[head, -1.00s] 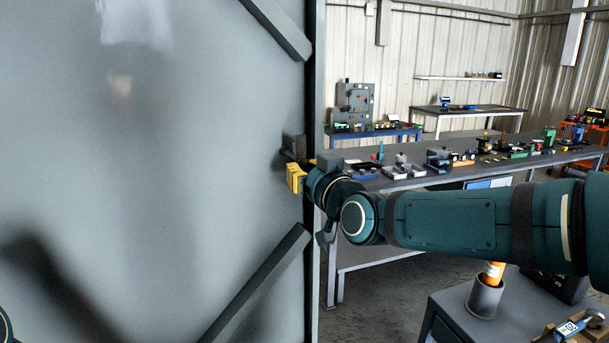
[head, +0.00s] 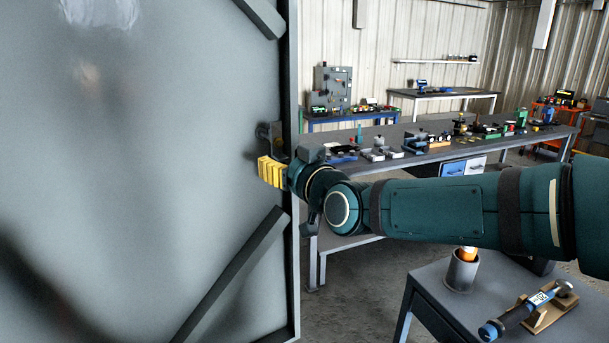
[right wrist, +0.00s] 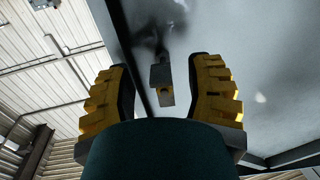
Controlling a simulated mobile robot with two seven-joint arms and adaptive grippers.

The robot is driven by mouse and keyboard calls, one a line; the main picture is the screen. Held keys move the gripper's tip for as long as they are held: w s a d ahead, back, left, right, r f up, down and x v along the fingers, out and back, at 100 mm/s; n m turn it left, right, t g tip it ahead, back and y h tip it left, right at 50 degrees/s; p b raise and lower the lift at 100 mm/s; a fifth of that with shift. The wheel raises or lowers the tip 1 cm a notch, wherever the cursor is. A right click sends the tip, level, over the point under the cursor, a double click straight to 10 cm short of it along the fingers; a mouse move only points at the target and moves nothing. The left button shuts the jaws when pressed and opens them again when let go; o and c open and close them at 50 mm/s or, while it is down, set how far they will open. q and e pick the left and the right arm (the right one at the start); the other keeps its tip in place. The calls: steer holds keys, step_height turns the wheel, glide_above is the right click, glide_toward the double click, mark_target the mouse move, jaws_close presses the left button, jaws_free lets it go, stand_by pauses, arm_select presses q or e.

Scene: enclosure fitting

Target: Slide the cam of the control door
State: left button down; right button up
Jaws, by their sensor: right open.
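The control door (head: 130,200) is a large grey panel filling the left of the head view. Its cam (head: 268,134) is a small dark block near the door's right edge; in the right wrist view the cam (right wrist: 161,84) shows between the two fingers, beyond their tips' span and apart from both. My right gripper (head: 272,172) has yellow ribbed fingers and is just below the cam in the head view, in front of the door's edge. The right wrist view shows the gripper (right wrist: 162,90) open and empty. My left gripper is not in view.
A diagonal brace (head: 235,270) crosses the door below the gripper. Behind the edge, a long workbench (head: 400,165) carries several small parts. A grey side table (head: 480,300) at the lower right holds a cup (head: 462,272) and a blue-ended tool (head: 525,310).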

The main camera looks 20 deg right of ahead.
steer(key=v, duration=1)
steer(key=shift+s, duration=0.15)
steer(key=w+a+f+m+g, duration=0.1)
steer(key=a+f+g, duration=0.15)
steer(key=f, duration=0.75)
steer(key=w+a+f+g, duration=0.1)
steer(key=w+f+g, duration=0.15)
steer(key=f, duration=0.75)
steer(key=a+f+m+g, duration=0.1)
steer(key=f+g, duration=0.2)
steer(key=f, duration=0.7)
steer(key=s+a+f+g, duration=0.1)
steer(key=s+f+g, duration=0.1)
steer(key=s+f, duration=0.3)
steer(key=s+a+f+m+g, duration=0.1)
steer(key=s+f, duration=0.4)
steer(key=f, duration=0.6)
steer(key=s+a+f+m+g, duration=0.1)
steer(key=s+a+f+g, duration=0.1)
steer(key=s+f+g, duration=0.3)
step_height(320, 180, down, 4)
steer(key=shift+s+a, duration=0.15)
steer(key=shift+a, duration=0.15)
